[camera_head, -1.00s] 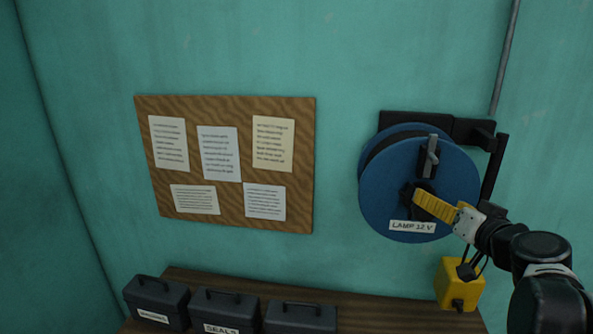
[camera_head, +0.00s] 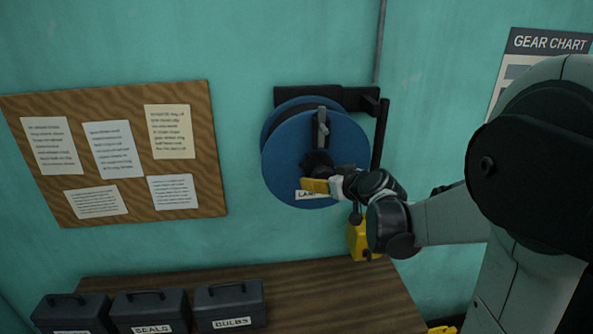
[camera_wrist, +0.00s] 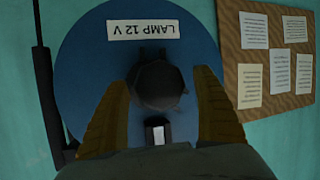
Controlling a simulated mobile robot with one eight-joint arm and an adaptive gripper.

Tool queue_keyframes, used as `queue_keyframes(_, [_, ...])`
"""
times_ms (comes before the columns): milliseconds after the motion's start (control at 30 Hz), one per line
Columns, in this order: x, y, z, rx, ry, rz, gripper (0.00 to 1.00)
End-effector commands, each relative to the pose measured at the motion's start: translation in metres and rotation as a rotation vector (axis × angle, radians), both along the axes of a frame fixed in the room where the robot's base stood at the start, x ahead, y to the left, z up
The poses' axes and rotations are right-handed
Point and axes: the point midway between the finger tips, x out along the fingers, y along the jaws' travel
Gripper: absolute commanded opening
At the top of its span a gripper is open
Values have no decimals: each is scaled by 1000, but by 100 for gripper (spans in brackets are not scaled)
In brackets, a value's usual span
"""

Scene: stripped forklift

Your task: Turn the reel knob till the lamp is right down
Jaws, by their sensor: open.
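The blue reel (camera_head: 288,150), labelled LAMP 12 V, is mounted on the wall. Its dark knob (camera_head: 317,160) sits at the centre of the face and also shows in the wrist view (camera_wrist: 158,84). My gripper (camera_head: 306,185) is at the reel's face, its yellow fingers partly covering the label. In the wrist view my gripper (camera_wrist: 160,78) is open, with one finger on each side of the knob and visible gaps between. A yellow object (camera_head: 358,240), perhaps the lamp, is below the reel, partly hidden by my arm. I cannot tell what it hangs from.
A grey lever (camera_head: 322,130) stands upright on the reel above the knob. A black bracket (camera_head: 350,95) and bar (camera_head: 381,135) flank it. A notice board (camera_head: 115,125) is to the left. Several dark boxes (camera_head: 230,304) stand on the wooden bench (camera_head: 340,300) below.

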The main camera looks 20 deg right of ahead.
Motion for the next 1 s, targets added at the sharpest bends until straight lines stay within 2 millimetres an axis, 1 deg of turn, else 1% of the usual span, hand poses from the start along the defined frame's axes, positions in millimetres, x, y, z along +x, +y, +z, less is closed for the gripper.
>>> queue_keyframes(100, [4,0,-2,1,0,0,78])
queue_keyframes(333, [4,0,-2,1,0,0,78])
queue_keyframes(367, [4,0,-2,1,0,0,73])
queue_keyframes(400, [4,0,-2,1,0,0,60])
queue_keyframes(467, [4,0,-2,1,0,0,42])
queue_keyframes(500, [4,0,-2,1,0,0,30])
queue_keyframes(533, [4,0,-2,1,0,0,24])
queue_keyframes(800, [4,0,-3,17,-5,-1,24])
queue_keyframes(1000, [4,-1,-5,93,-27,-3,24])
